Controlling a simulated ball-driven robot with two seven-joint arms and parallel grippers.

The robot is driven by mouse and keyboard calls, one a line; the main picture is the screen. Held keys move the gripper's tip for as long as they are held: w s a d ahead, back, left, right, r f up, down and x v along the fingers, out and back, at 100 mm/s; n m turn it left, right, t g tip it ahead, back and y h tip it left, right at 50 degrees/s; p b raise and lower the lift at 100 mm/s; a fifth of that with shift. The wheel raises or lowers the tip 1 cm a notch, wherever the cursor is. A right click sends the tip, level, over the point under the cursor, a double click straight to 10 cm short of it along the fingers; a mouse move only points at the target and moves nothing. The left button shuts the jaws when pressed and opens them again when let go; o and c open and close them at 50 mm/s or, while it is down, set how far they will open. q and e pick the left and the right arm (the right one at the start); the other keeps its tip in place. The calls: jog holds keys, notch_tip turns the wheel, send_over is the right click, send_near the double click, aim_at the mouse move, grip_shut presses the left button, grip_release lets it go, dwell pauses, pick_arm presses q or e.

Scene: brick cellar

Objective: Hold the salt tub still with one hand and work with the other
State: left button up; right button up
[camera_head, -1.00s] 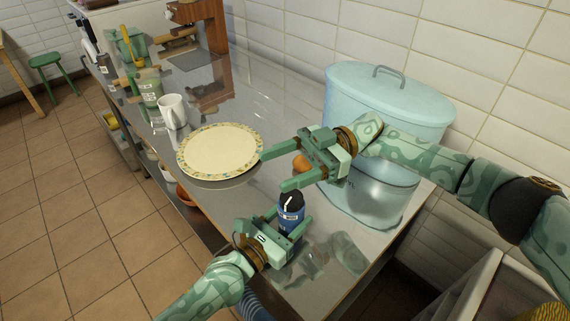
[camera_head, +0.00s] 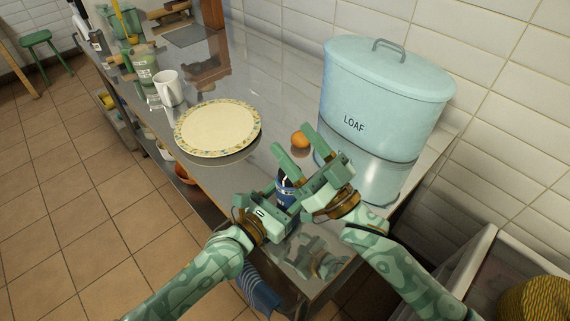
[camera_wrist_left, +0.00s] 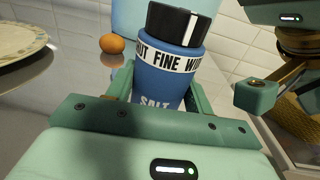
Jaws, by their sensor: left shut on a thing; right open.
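The salt tub (camera_head: 284,191) is a blue tub with a black lid, near the front end of the metal counter. The left wrist view shows the tub (camera_wrist_left: 160,84) close up, with the word SALT partly hidden low on it and its black lid on top. My left gripper (camera_head: 282,203) is shut on the tub, one finger on each side. My right gripper (camera_head: 293,141) is open and empty; in the head view it overlaps the tub and hides part of it. Its fingers also show at the right of the left wrist view (camera_wrist_left: 262,94).
An orange (camera_head: 300,140) lies beyond my right gripper. A pale blue LOAF bin (camera_head: 380,100) stands at the right against the tiled wall. A patterned plate (camera_head: 217,128), a white mug (camera_head: 168,88) and a green container (camera_head: 147,67) stand farther back. The counter's left edge is open.

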jog(key=s+d+f+m+g+h, duration=0.15)
jog(key=s+d+f+h, duration=0.25)
jog(key=s+f+h, duration=0.4)
jog(key=shift+t, duration=0.25)
jog(key=x, duration=1.2)
jog(key=shift+w+a+f, duration=0.2)
jog(key=shift+w+f, duration=0.05)
jog(key=shift+f, duration=0.15)
jog(key=shift+c, duration=0.4)
jog(key=c, duration=0.9)
